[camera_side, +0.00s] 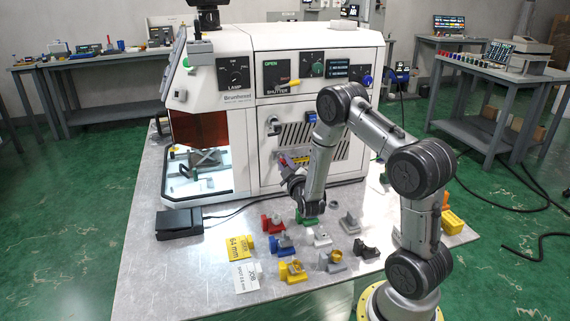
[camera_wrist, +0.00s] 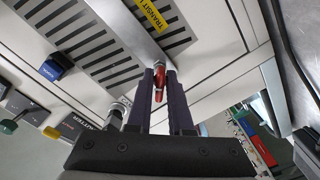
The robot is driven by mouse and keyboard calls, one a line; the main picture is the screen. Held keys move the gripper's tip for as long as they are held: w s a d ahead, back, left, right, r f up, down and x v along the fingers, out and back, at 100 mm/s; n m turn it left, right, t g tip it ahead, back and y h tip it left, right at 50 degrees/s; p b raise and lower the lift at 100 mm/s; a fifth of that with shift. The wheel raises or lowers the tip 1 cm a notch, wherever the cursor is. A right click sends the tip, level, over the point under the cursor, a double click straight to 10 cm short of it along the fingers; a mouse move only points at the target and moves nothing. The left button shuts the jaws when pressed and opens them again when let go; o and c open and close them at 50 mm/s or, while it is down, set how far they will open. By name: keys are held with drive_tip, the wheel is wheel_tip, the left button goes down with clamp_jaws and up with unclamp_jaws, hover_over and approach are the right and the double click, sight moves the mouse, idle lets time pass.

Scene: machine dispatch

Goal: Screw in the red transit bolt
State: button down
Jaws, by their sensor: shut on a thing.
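The red transit bolt (camera_wrist: 159,84) is between the two dark fingers of my gripper (camera_wrist: 160,95) in the wrist view. The fingers are shut on it. Its far end is at a grey metal strip (camera_wrist: 126,35) on the machine's white front panel, beside the yellow transit label (camera_wrist: 152,14). How deep the bolt sits there I cannot tell. In the side view my gripper (camera_side: 287,166) is at the vented lower front of the white machine (camera_side: 250,125); the bolt is too small to make out clearly there.
Several coloured fixtures, including a red one (camera_side: 271,222) and a yellow one (camera_side: 293,271), stand on the metal table (camera_side: 180,270) below my arm. A yellow card (camera_side: 240,246) and a black box (camera_side: 179,224) lie to their left. A blue knob (camera_wrist: 56,67) juts from the panel.

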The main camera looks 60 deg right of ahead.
drive_tip(key=m, duration=1.1)
drive_tip(key=shift+m, duration=0.4)
drive_tip(key=m, duration=0.5)
drive_tip(key=shift+m, duration=0.3)
drive_tip(key=m, duration=1)
drive_tip(key=shift+m, duration=0.4)
drive_tip(key=m, duration=0.5)
drive_tip(key=shift+f, duration=0.1)
drive_tip(key=m, duration=0.5)
drive_tip(key=shift+m, duration=0.4)
drive_tip(key=m, duration=0.5)
drive_tip(key=shift+m, duration=0.3)
